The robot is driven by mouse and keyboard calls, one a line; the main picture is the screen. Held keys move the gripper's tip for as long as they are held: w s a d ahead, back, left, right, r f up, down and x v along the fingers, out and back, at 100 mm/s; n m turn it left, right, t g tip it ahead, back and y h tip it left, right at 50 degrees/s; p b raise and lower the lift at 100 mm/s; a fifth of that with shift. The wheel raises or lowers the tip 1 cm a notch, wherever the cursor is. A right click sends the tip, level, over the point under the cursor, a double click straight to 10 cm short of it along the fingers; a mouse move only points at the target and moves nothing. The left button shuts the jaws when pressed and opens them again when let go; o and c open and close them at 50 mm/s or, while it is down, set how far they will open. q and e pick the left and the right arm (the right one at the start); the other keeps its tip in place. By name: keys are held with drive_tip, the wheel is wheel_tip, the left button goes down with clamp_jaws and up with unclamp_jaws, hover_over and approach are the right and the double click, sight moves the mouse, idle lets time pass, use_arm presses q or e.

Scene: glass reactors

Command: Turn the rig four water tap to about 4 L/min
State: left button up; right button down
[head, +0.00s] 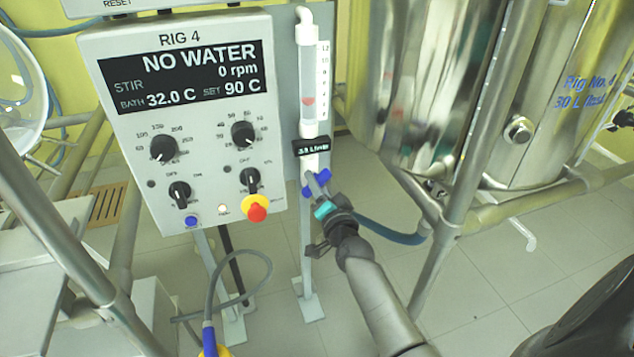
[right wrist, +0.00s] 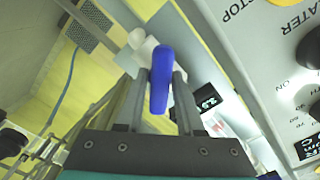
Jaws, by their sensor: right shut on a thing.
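The rig four water tap has a blue handle (head: 320,180) at the foot of the flow meter tube (head: 308,75). My right gripper (head: 321,192) is at the tap, and in the right wrist view its two fingers stand on either side of the blue handle (right wrist: 160,80), shut on it. A red float (head: 308,101) sits low in the tube, near the lower scale marks. The small black flow display (head: 311,147) seems to read 3.9 L/min, but its digits are tiny. My left gripper is not in view.
The RIG 4 panel (head: 187,180) stands left of the tap and shows NO WATER, 0 rpm, with several knobs and a red button (head: 257,213). A metal vessel (head: 420,80) and frame tubes stand to the right. A blue hose (head: 392,233) runs right from the tap.

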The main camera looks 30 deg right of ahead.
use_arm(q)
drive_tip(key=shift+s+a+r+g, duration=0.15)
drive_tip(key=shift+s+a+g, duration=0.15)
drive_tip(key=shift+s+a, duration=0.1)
use_arm(e)
drive_tip(key=shift+m, duration=1)
drive_tip(key=c, duration=0.7)
unclamp_jaws()
drive_tip(key=shift+s, duration=0.1)
drive_tip(key=shift+s+a, duration=0.1)
drive_tip(key=shift+s, duration=0.1)
use_arm(q)
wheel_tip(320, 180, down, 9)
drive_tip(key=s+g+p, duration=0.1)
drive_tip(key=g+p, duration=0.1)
drive_tip(key=p, duration=0.3)
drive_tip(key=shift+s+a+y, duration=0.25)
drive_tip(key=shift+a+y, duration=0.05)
use_arm(e)
drive_tip(key=v, duration=1.4)
drive_tip(key=shift+s+a+r, duration=0.1)
drive_tip(key=shift+s+a, duration=0.05)
drive_tip(key=shift+s, duration=0.1)
